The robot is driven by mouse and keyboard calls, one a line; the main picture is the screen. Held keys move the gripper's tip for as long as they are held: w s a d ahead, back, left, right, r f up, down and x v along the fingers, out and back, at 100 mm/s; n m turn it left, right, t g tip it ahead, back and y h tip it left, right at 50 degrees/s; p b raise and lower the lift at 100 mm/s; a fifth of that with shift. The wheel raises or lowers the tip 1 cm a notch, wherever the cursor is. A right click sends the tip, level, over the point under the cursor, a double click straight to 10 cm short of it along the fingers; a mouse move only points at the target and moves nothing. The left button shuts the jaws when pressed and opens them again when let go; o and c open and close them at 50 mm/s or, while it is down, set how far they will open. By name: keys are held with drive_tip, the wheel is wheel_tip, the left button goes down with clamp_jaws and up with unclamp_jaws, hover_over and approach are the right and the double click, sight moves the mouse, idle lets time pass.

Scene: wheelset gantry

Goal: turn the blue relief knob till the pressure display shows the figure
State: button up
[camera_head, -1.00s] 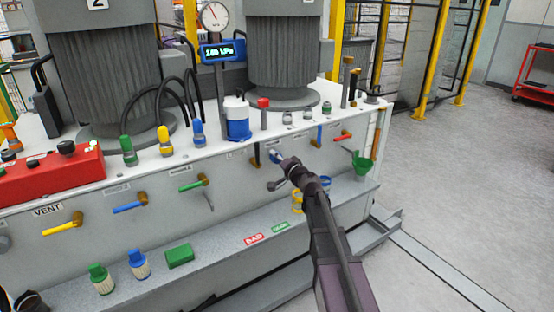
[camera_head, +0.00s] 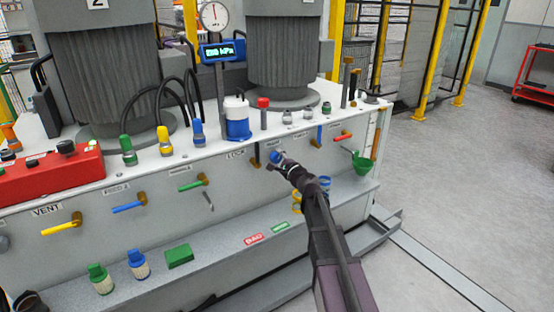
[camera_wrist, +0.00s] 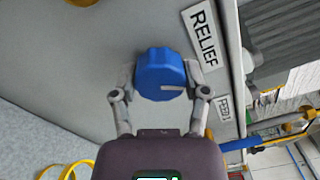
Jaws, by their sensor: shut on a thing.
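The blue relief knob (camera_wrist: 160,76) sits on the grey panel beside the RELIEF label (camera_wrist: 205,36). My gripper (camera_wrist: 160,88) is shut on it, one finger on each side, in the wrist view. The knob's white mark points right in that view. In the head view the knob (camera_head: 276,156) shows just beyond my gripper (camera_head: 284,163), which partly hides it. The pressure display (camera_head: 222,51) stands on a post above the panel, lit in green; its figure is too blurred to read surely, ending in kPa. A round gauge (camera_head: 214,16) sits above it, needle nearly upright.
A blue lever (camera_head: 318,134) and a red lever (camera_head: 343,138) are right of the knob; a green lever (camera_head: 191,186) is left. A green funnel (camera_head: 361,161) hangs at the panel's right. A ledge (camera_head: 215,257) runs below.

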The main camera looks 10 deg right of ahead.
drive_tip(key=shift+w+m, duration=0.1)
drive_tip(key=shift+m, duration=1.3)
drive_tip(key=o, duration=1.1)
drive_tip(key=shift+o, duration=0.2)
drive_tip(key=v, duration=0.7)
drive_tip(key=shift+s, duration=0.3)
